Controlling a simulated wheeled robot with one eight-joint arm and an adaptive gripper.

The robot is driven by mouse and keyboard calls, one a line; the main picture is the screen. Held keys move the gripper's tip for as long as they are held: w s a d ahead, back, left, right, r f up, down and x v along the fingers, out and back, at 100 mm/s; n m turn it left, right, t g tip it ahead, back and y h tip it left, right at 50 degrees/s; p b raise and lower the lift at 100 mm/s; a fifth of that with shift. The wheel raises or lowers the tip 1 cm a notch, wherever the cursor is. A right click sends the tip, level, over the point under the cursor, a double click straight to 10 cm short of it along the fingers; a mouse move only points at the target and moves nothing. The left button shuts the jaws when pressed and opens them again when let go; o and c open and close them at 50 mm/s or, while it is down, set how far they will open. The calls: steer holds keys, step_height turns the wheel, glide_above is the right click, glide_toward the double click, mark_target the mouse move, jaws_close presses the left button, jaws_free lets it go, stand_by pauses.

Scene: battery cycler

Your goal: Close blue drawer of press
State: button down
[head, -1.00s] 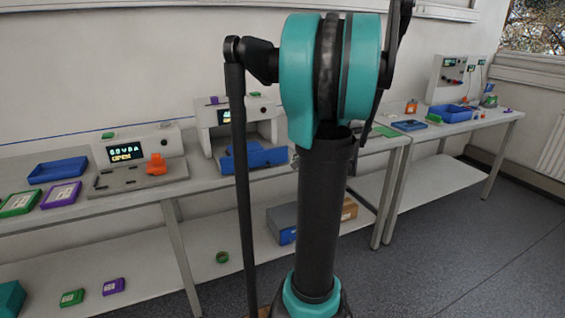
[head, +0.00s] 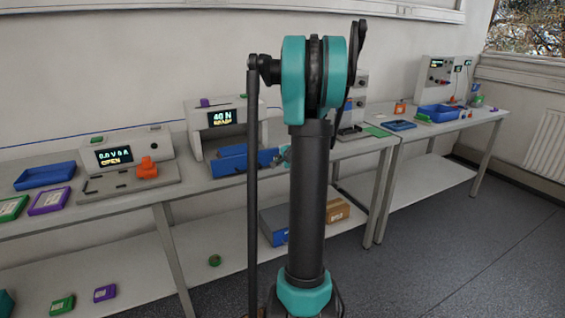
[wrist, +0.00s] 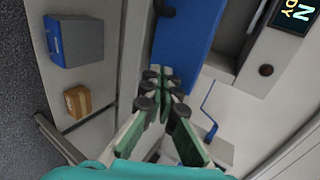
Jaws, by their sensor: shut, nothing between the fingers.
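The press (head: 194,118) is a pale housing on the bench, with a lit display reading "40 N". Its blue drawer (head: 232,161) sticks out from the opening toward the front, so it stands open. My gripper (head: 284,157) shows at the right end of the drawer, partly behind my arm's dark link. In the wrist view the blue drawer (wrist: 186,32) fills the top middle. My gripper's fingertips (wrist: 161,74) meet at its lower left edge, shut and empty. I cannot tell whether they touch it.
A grey machine with an orange clamp (head: 146,168) and a blue tray (head: 45,176) stand left of the press. A grey-and-blue box (head: 275,224) and a cardboard box (head: 337,209) sit on the lower shelf. Another bench (head: 450,130) stands at right.

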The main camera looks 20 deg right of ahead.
mark_target(260, 148)
steer(key=shift+w, duration=0.95)
steer(key=w, duration=1.8)
steer(key=shift+w+a+r, duration=0.1)
steer(key=shift+w+a, duration=0.25)
